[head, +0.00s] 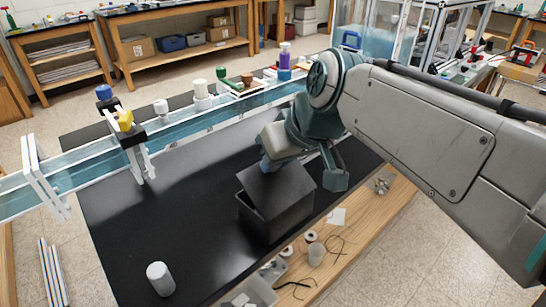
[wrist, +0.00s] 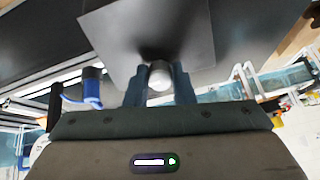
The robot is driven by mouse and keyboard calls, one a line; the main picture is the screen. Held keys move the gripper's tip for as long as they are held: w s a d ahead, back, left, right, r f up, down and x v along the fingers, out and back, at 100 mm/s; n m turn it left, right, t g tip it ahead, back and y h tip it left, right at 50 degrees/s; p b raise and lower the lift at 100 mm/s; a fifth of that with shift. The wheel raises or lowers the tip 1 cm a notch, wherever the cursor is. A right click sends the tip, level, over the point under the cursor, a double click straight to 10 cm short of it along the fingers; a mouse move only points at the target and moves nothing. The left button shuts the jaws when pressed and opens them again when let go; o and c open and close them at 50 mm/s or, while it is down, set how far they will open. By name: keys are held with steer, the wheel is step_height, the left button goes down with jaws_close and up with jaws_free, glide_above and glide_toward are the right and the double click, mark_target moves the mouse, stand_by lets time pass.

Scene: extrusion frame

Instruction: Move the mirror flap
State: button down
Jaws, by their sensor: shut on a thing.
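A dark square plate, apparently the mirror flap (head: 279,190), sits tilted over a black open-topped box (head: 272,224) on the black table mat. My gripper (head: 266,164) reaches down to the flap's far edge from above. In the wrist view the flap (wrist: 120,25) spreads ahead of my fingers, dark and smooth. My gripper (wrist: 160,80) is shut on a small pale rounded knob (wrist: 159,72) at the flap's edge. The knob is hidden in the head view. I cannot tell how the flap joins the box.
A blue-tinted rail (head: 190,130) runs behind the box, with a yellow-topped clamp (head: 125,120). A white cylinder (head: 160,279) stands at the front left. A wooden ledge (head: 385,215) holds small parts at the front right. The mat left of the box is clear.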

steer(key=c, duration=1.2)
jaws_free()
